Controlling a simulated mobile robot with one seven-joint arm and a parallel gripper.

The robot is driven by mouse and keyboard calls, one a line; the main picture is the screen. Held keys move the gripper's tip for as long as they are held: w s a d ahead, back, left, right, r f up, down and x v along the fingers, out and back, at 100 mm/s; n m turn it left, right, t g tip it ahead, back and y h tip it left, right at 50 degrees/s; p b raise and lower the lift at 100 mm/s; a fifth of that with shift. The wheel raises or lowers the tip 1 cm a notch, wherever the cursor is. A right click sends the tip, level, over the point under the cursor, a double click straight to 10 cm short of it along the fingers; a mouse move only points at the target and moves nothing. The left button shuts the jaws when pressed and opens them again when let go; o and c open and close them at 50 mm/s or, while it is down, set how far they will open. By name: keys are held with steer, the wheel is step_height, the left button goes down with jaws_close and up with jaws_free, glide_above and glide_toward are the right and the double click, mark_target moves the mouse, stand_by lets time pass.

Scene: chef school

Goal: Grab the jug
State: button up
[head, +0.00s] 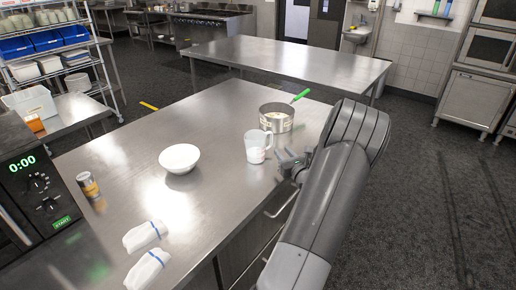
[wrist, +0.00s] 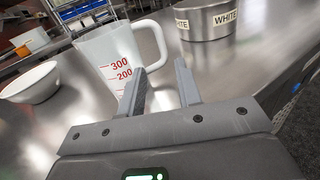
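The jug (head: 256,147) is a translucent white measuring jug standing upright on the steel table (head: 130,145). In the wrist view the jug (wrist: 108,62) shows red marks of 300 and 200, with its handle (wrist: 158,45) on the right side. My gripper (head: 281,155) is just to the right of the jug in the head view. In the wrist view my gripper (wrist: 160,85) is open, its two fingers apart with nothing between them. The left fingertip is close to the jug's lower handle; I cannot tell whether it touches.
A white bowl (head: 179,158) is to the left. Bare tabletop surrounds the bowl.

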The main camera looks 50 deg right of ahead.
mark_target(271, 145)
steer(key=shift+f, duration=0.75)
steer(key=shift+w+d+f, duration=0.1)
steer(key=shift+w+f, duration=0.05)
steer(key=shift+f, duration=0.05)
steer(key=x, duration=1)
steer(key=shift+w+d+f, duration=0.1)
steer(key=shift+w+d, duration=0.05)
steer(key=shift+w, duration=0.05)
jaws_close()
